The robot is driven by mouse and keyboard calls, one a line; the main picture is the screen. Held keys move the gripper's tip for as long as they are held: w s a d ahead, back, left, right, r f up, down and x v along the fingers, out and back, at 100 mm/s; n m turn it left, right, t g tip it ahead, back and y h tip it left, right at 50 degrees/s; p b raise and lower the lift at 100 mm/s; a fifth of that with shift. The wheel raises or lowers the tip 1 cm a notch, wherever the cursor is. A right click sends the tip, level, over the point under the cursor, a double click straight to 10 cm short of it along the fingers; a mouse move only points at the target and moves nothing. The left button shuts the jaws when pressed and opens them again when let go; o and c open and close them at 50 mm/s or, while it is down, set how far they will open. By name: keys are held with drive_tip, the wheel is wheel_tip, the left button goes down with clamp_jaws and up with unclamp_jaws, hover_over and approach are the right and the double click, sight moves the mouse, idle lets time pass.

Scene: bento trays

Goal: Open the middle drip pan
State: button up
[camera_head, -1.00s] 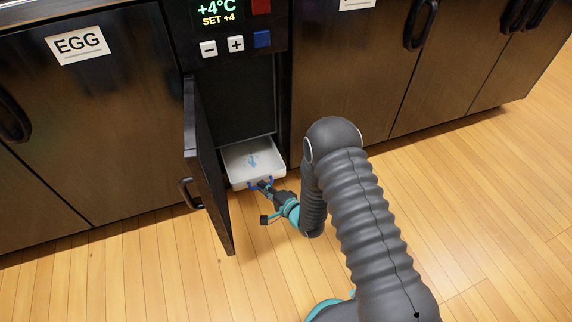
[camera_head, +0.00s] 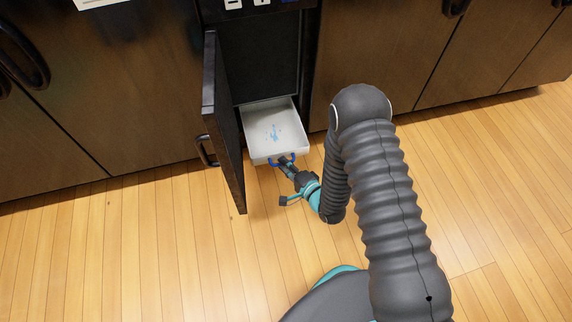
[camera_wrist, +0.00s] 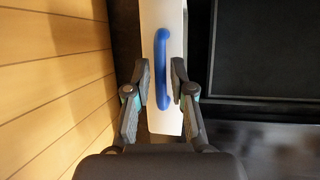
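The middle drip pan (camera_head: 290,150) is a shallow white tray with pale blue marks inside. It stands well out of the dark cabinet opening, low near the floor. Its white front (camera_wrist: 177,20) and blue bow handle (camera_wrist: 164,68) fill the middle of the wrist view. My gripper (camera_head: 285,161) is at the handle on the pan's front. In the wrist view my gripper's fingers (camera_wrist: 162,82) stand on either side of the handle, closed around it, with a small gap seeming to show on the left. The pan's back end is hidden inside the cabinet.
The narrow dark cabinet door (camera_head: 226,125) stands open just left of the pan, with a black handle (camera_head: 207,151) on its outer face. Closed brown cabinet fronts (camera_head: 385,65) stand on both sides. The wooden floor (camera_head: 130,245) in front is clear.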

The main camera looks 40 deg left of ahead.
drive_tip(key=shift+d, duration=0.1)
drive_tip(key=v, duration=1.2)
drive_tip(key=shift+w, duration=0.1)
